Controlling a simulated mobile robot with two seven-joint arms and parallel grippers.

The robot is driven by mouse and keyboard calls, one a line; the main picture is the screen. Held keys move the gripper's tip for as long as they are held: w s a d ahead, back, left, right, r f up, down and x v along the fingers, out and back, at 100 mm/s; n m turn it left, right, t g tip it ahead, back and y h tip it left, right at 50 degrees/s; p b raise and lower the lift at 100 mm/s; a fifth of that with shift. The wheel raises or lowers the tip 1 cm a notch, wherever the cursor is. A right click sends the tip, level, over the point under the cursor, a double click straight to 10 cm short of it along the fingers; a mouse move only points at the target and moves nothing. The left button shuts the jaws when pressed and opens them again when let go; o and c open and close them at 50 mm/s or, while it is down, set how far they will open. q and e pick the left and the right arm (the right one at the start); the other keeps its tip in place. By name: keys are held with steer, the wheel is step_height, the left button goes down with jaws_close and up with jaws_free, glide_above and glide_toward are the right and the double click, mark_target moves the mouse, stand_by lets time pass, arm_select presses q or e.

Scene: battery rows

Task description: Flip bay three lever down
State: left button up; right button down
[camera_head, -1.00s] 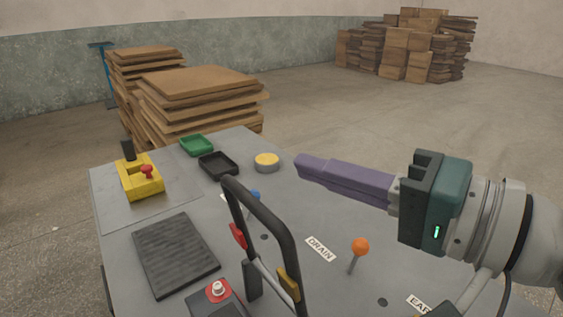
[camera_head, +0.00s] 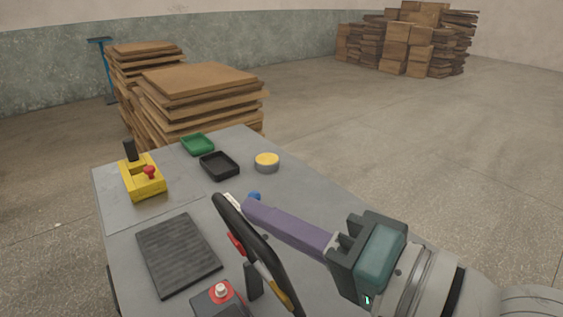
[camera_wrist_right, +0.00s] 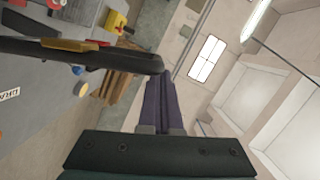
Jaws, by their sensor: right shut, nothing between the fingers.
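A black lever handle (camera_head: 253,240), with a red piece (camera_head: 235,244) and a yellow piece, rises at a tilt over the grey bench. No bay number is readable. My right gripper (camera_head: 248,211) has purple fingers, shut and empty. Its tips are just right of the handle's upper end in the head view. In the wrist view the tips (camera_wrist_right: 152,83) are close to the end of the handle (camera_wrist_right: 135,60); I cannot tell whether they touch. A blue knob (camera_head: 254,196) shows partly behind the fingertips. My left gripper is not in view.
The grey bench also holds a yellow box (camera_head: 142,182) with a red button, a black tray (camera_head: 219,166), a green tray (camera_head: 197,145), a yellow-topped disc (camera_head: 267,162), a ribbed pad (camera_head: 178,254) and a red-and-white button (camera_head: 221,290). Board stacks (camera_head: 200,95) stand behind.

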stand_by(0.4)
step_height(320, 180, up, 20)
steer(key=p, duration=0.4)
steer(key=shift+p, duration=0.35)
